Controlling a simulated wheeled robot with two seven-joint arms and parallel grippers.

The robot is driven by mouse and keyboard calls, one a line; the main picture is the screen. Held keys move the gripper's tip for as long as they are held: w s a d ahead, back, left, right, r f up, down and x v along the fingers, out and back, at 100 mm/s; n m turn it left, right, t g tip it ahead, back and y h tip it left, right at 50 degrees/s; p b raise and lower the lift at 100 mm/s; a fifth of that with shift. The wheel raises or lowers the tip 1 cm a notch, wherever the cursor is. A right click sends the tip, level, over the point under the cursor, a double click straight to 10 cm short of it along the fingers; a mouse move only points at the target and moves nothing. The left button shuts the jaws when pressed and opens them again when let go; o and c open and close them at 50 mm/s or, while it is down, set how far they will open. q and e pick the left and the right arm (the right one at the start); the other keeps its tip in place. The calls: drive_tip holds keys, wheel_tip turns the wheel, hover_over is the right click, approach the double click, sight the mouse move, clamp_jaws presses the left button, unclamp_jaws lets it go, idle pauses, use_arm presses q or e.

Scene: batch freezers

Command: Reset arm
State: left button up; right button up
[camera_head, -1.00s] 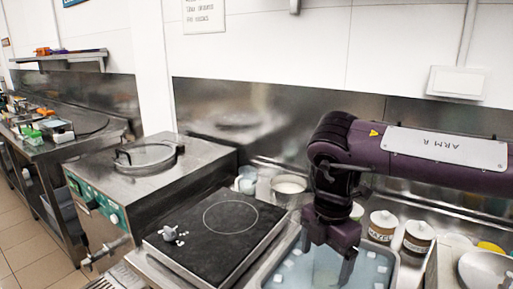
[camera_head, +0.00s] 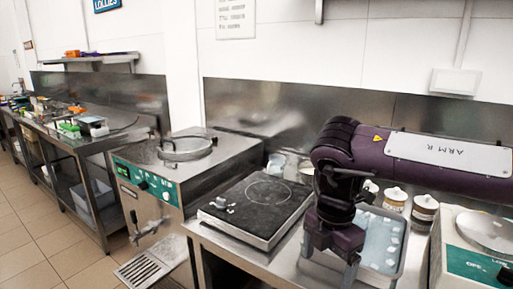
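My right arm, dark purple with a pale label plate, comes in from the right edge. Its gripper (camera_head: 330,258) points down at the front left of a metal tray (camera_head: 402,268) of pale blue liquid with white cubes. The two fingers look spread apart, with nothing seen between them. The wrist hides part of the tray, and I cannot tell whether the fingers touch it. My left arm and gripper are out of view.
A black hot plate (camera_head: 235,220) lies left of the gripper. A batch freezer (camera_head: 170,190) with a green panel stands further left. Lidded jars (camera_head: 424,212) stand behind the tray, and a scale (camera_head: 478,262) is at right. Open tiled floor (camera_head: 75,262) is at front left.

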drive_tip(key=w+a+f+y, duration=0.3)
drive_tip(key=a+f+y, duration=0.2)
drive_tip(key=a+f, duration=0.5)
drive_tip(key=w+a+f+y, duration=0.3)
drive_tip(key=a+f+y, duration=0.2)
drive_tip(key=a, duration=0.8)
wheel_tip(320, 180, down, 16)
drive_tip(key=w+d+m+t+y, duration=0.1)
drive_tip(key=w+d+m+t, duration=0.15)
drive_tip(key=m+t, duration=0.45)
drive_tip(key=s+d+f+m+h, duration=0.3)
drive_tip(key=s+d+f+m, duration=0.3)
drive_tip(key=f, duration=0.6)
drive_tip(key=s+d+f+m+h, duration=0.35)
drive_tip(key=s+d+f, duration=0.55)
drive_tip(key=f, duration=0.3)
drive_tip(key=s+d+f+m+g+h, duration=0.1)
drive_tip(key=s+d+f, duration=0.3)
drive_tip(key=s, duration=0.7)
drive_tip(key=s+d+f+m+g+h, duration=0.2)
drive_tip(key=s+d+f, duration=0.3)
drive_tip(key=s, duration=0.7)
drive_tip(key=s+d+f+m+g+h, duration=0.1)
drive_tip(key=s+d+f, duration=0.4)
drive_tip(key=s, duration=0.7)
drive_tip(key=shift+d+f+m+g, duration=0.15)
drive_tip(key=shift+f+m+g, duration=0.05)
drive_tip(key=shift+m+g, duration=0.75)
drive_tip(key=shift+h, duration=0.25)
